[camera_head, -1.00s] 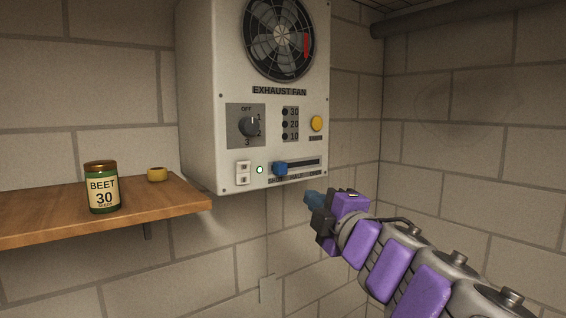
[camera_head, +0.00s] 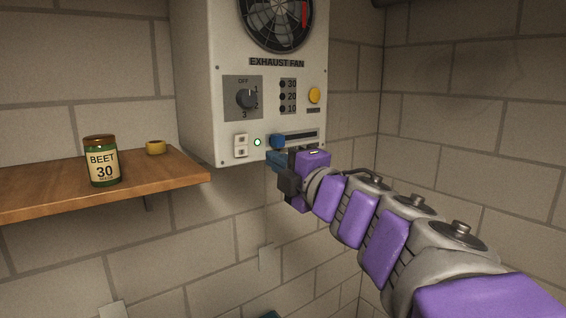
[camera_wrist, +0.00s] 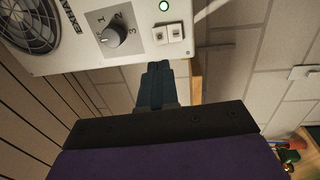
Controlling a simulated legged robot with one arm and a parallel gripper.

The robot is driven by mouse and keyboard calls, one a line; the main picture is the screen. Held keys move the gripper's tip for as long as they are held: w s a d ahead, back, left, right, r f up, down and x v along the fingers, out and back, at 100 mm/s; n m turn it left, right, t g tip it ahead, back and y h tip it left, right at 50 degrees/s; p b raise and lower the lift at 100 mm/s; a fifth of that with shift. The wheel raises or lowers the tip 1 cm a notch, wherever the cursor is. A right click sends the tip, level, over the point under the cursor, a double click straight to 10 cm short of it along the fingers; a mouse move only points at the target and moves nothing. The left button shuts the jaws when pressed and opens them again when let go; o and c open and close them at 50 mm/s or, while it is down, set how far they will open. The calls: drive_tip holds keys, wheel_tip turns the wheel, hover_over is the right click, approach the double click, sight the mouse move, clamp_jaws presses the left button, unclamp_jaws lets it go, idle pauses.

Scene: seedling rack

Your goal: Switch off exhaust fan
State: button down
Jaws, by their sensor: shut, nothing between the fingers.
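The exhaust fan box (camera_head: 196,95) is a white unit on the wall, with a round grille (camera_head: 275,20) at its top. Its dark rotary knob (camera_head: 247,98) has marks OFF, 1, 2 and 3 around it. My gripper (camera_head: 274,160) is shut and empty, just below the slider and the box's lower edge. In the wrist view my gripper's fingers (camera_wrist: 155,85) point toward the box, below the knob (camera_wrist: 114,36) and switch (camera_wrist: 168,33).
Bare block wall lies below and right.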

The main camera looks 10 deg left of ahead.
approach(241, 140)
drive_tip(key=x, duration=0.5)
drive_tip(key=shift+f+p, duration=0.15)
drive_tip(key=shift+p, duration=0.2)
drive_tip(key=shift+x, duration=1)
drive_tip(key=shift+r+p, duration=0.2)
drive_tip(key=shift+p, duration=0.3)
drive_tip(key=shift+r+p, duration=0.2)
drive_tip(key=shift+p, duration=0.75)
drive_tip(key=shift+w+f, duration=0.1)
drive_tip(key=shift+f, duration=0.1)
